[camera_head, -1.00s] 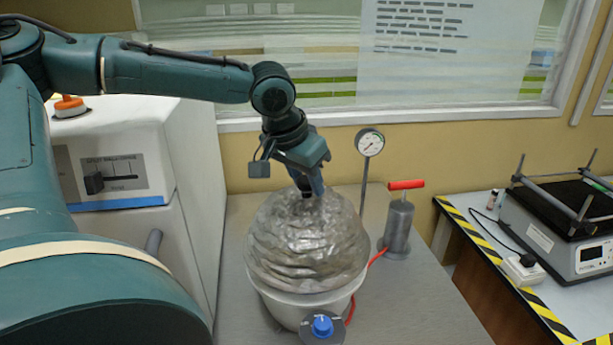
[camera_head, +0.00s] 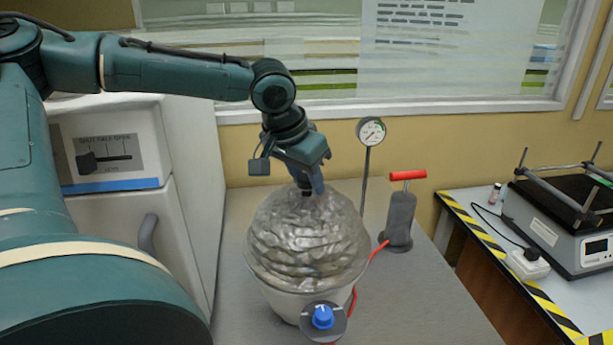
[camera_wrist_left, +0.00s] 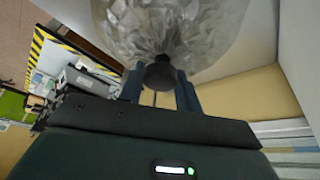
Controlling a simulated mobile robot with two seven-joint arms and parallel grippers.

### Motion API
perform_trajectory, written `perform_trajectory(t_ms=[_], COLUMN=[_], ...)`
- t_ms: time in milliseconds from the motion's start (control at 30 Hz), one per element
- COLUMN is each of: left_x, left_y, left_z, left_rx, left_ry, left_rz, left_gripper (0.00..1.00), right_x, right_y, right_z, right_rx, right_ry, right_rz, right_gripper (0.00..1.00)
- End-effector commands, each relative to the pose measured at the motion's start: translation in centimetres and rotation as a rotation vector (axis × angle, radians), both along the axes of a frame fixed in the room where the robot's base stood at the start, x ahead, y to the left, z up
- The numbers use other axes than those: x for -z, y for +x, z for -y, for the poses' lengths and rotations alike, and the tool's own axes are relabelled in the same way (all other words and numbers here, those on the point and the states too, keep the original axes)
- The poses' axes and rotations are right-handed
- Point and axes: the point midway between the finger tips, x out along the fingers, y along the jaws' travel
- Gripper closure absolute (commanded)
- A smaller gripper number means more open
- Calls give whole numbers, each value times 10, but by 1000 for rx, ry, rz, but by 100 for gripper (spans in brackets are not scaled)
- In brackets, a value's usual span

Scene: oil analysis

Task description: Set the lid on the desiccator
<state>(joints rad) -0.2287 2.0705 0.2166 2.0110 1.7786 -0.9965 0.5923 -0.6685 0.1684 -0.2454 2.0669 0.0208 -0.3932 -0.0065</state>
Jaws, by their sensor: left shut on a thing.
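The desiccator lid (camera_head: 306,240) is a clear, rippled dome with a dark knob on top. It sits over the pale round desiccator body (camera_head: 285,303) on the grey bench; I cannot tell whether the rims touch all round. My left gripper (camera_head: 308,190) comes down from above and is shut on the lid's knob. In the left wrist view the fingers (camera_wrist_left: 160,92) stand on both sides of the dark knob (camera_wrist_left: 160,74), with the dome (camera_wrist_left: 170,30) beyond. The blue valve knob (camera_head: 323,317) is at the desiccator's front. My right gripper is not in view.
A dial gauge (camera_head: 371,132) on a thin post and a grey hand pump (camera_head: 399,220) with a red handle stand behind right, joined by a red hose (camera_head: 379,250). A white cabinet (camera_head: 185,190) is close on the left. Free bench (camera_head: 430,295) lies to the right.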

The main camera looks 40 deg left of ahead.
Motion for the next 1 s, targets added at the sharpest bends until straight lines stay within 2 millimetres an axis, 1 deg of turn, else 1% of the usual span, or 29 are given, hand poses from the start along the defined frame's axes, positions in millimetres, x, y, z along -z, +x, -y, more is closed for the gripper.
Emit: perform_trajectory(t_ms=[367, 400, 700, 1000], left_x=[6, 7, 7, 9], left_y=[1, 1, 0, -1], left_z=[0, 0, 0, 0], left_rx=[0, 0, 0, 0], left_ry=[0, 0, 0, 0], left_rz=[4, 4, 1, -4], left_gripper=[100, 66, 41, 41], right_x=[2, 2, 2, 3], right_y=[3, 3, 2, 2], right_z=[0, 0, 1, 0], right_rx=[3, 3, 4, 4], right_ry=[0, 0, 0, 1], right_rz=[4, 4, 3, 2], right_gripper=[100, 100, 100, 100])
